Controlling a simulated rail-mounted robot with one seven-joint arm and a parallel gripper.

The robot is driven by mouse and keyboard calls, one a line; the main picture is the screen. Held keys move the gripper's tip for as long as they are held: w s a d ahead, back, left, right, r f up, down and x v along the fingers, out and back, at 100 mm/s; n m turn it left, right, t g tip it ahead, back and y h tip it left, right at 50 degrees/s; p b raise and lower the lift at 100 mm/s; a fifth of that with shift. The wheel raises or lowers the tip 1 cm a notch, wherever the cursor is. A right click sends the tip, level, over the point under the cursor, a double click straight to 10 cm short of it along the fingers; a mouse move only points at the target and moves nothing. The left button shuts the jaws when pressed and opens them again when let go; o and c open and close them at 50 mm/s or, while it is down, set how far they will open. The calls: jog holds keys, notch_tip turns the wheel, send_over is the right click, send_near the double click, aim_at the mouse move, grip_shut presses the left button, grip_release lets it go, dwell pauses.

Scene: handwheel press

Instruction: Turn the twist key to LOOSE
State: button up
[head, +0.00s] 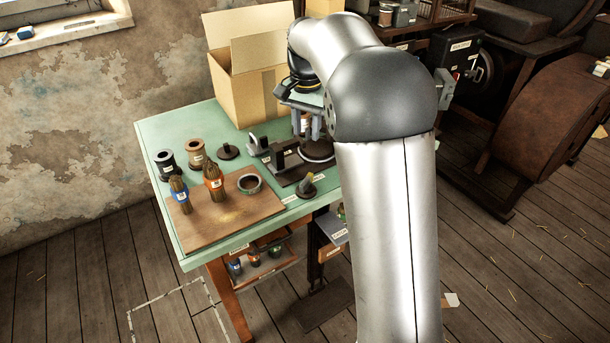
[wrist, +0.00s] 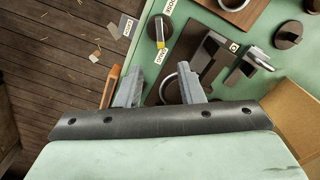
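The twist key (head: 306,188) is a small dark round knob with a raised bar that has a yellow tip, near the front right edge of the green bench. In the wrist view the twist key (wrist: 159,30) is at the top middle, between two white labels. Its yellow tip points to the lower label (wrist: 162,53); the upper label (wrist: 171,7) seems to read LOOSE. My gripper (head: 313,132) is over the back right of the bench, apart from the key. In the wrist view its fingers (wrist: 160,90) are spread with a gap and appear empty.
A dark clamp-like fixture (head: 283,158) and a round ring lie under and beside my gripper. A brown board (head: 225,212) with brushes and a ring is to the left. A cardboard box (head: 245,85) stands behind. My arm hides the bench's right side.

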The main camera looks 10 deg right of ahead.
aim_at(306, 179)
notch_tip(306, 179, down, 16)
jog(key=shift+p, duration=0.5)
grip_shut()
